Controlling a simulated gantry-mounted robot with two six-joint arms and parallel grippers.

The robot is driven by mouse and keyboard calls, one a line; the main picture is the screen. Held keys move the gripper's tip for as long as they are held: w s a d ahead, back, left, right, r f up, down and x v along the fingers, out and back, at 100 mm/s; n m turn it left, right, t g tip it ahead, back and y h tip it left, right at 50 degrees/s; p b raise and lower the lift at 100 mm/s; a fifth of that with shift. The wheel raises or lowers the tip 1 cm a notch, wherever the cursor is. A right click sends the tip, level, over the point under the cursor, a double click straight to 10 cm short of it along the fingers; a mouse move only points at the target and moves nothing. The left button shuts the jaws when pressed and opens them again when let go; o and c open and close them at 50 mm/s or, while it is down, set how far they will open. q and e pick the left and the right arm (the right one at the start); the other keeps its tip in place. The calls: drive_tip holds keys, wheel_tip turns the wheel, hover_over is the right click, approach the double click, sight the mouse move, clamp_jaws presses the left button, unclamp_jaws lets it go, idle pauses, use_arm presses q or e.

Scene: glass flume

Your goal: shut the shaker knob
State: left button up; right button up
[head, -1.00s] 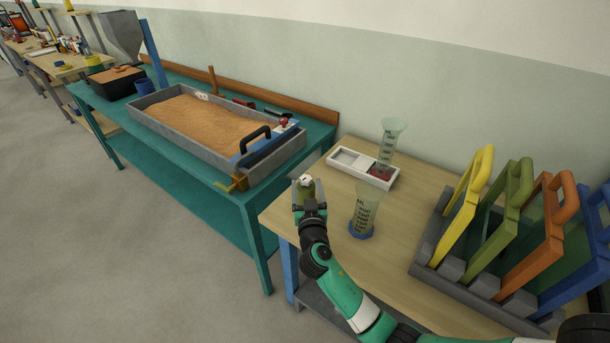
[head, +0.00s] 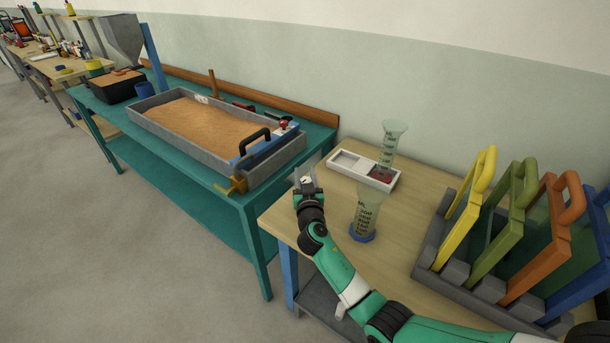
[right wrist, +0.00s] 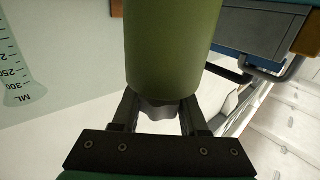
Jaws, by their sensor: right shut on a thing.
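The olive-green shaker (right wrist: 172,45) fills the upper middle of the right wrist view. My right gripper (right wrist: 160,103) is shut on this knob. A small white patch shows between the fingers there. How far the knob is turned cannot be told. My left gripper is not in view.
A measuring cylinder with a blue base (head: 362,236) stands close right of my right arm. A second cylinder (head: 390,140) stands in a white tray (head: 345,176) behind. A rack of coloured-handled frames (head: 428,250) is at right. A sand flume (head: 215,172) is at left.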

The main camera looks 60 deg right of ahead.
clamp_jaws()
drive_tip(key=shift+w+n+t+y+p, duration=0.1)
drive_tip(key=shift+n+t+y+p, duration=0.45)
drive_tip(key=shift+t+p, duration=0.3)
drive_tip(key=n+t+y+p, duration=0.1)
drive_tip(key=p, duration=0.2)
drive_tip(key=n+t+y+p, duration=0.2)
drive_tip(key=p, duration=0.1)
drive_tip(key=w+a+n+t+y+p, duration=0.1)
drive_tip(key=y+p, duration=0.1)
drive_tip(key=p, duration=0.2)
drive_tip(key=shift+n+y, duration=0.25)
drive_tip(key=shift+n, duration=0.1)
drive_tip(key=shift+s+a+f+t, duration=0.1)
drive_tip(key=shift+t, duration=0.15)
drive_tip(key=o, duration=1.1)
unclamp_jaws()
drive_tip(key=shift+c, duration=0.2)
